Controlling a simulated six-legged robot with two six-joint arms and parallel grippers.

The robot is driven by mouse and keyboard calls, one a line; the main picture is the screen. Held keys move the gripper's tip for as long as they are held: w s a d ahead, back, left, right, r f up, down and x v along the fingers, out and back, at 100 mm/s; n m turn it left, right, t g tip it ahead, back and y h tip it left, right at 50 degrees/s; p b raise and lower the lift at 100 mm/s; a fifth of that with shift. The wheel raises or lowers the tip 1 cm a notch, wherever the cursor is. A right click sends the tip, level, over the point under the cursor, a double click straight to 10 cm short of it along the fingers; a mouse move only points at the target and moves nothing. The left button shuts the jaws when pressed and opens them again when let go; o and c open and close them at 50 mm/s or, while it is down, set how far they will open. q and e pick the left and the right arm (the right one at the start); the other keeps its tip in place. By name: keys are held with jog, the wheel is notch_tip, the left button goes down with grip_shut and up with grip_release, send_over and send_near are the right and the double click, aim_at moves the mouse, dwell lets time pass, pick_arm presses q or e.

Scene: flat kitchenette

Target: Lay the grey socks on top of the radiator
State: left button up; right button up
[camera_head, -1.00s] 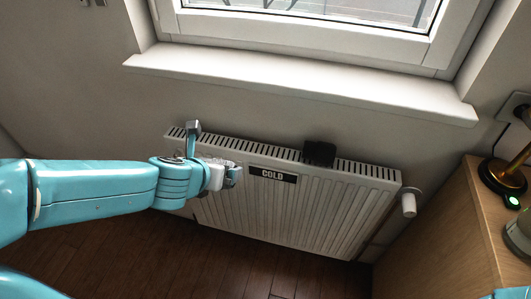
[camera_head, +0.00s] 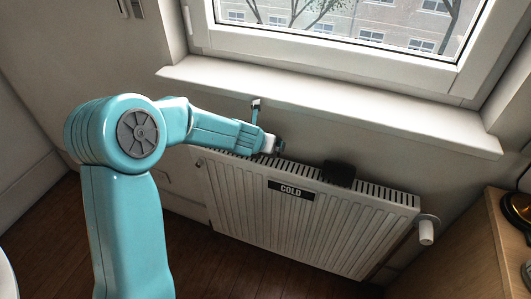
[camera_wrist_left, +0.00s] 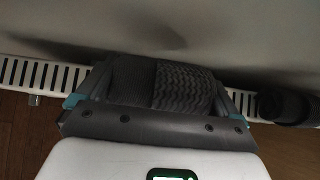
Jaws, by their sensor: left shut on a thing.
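The white radiator (camera_head: 335,222), labelled COLD, stands under the window, with a slotted top that also shows in the left wrist view (camera_wrist_left: 38,73). My left gripper (camera_head: 277,146) is at the left part of the radiator's top, near the wall. In the left wrist view the left gripper (camera_wrist_left: 160,85) is shut on grey ribbed cloth, the grey socks (camera_wrist_left: 183,86), directly over the slotted top. I cannot tell whether the socks touch the slots. In the head view the socks are mostly hidden by the gripper. My right gripper is not in view.
A dark object (camera_head: 339,173) sits on the radiator's top, right of the gripper; it also shows in the left wrist view (camera_wrist_left: 286,106). The white windowsill (camera_head: 330,105) juts out above. A valve (camera_head: 427,231) is at the radiator's right end, beside a wooden cabinet (camera_head: 500,235).

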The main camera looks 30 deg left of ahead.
pick_arm(q)
notch_tip(320, 180, down, 3)
jog(key=shift+s+f+b, duration=0.1)
jog(key=shift+f+b, duration=0.1)
jog(key=shift+b, duration=0.9)
jog(key=shift+w+f, duration=0.1)
jog(key=shift+w, duration=0.2)
jog(key=shift+s, duration=0.1)
